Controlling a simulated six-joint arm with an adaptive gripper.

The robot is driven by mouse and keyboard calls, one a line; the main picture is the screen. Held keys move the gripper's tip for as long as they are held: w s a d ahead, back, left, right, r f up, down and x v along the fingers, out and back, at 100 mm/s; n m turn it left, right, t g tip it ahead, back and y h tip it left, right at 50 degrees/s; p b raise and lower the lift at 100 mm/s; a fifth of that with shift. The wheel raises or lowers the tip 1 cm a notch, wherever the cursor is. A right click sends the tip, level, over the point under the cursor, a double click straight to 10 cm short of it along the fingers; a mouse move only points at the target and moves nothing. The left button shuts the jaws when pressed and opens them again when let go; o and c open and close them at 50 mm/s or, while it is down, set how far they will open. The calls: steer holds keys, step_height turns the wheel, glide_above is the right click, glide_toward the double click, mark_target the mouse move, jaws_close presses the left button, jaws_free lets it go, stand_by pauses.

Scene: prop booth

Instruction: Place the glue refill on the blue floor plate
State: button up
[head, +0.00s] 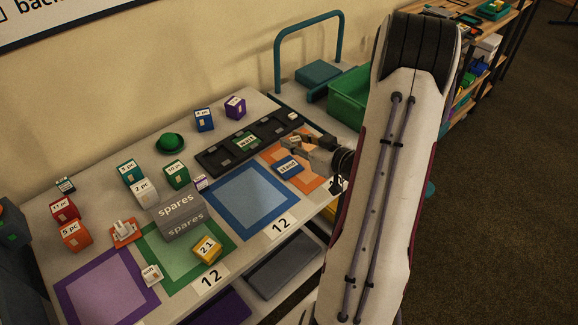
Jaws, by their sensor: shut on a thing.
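The blue floor plate (216,209) is a blue-framed square with a pale blue middle, near the centre of the table. Its middle is bare. My gripper (296,151) is over the orange-framed square (308,182), to the right of and behind the blue plate. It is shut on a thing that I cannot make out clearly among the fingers. A blue block marked "stand" (288,167) shows right by the fingertips; I cannot tell whether it touches them. I cannot pick out the glue refill for certain.
A dark rack (215,158) lies behind. A purple-framed square (70,297) is at the left; several small labelled boxes stand farther back.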

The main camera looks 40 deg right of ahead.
glide_above(294, 172)
steer(key=shift+f, duration=2.9)
steer(key=shift+f, duration=2.1)
steer(key=shift+f, duration=0.1)
steer(key=o, duration=1)
steer(key=shift+v, duration=6.1)
steer(key=shift+w, duration=0.2)
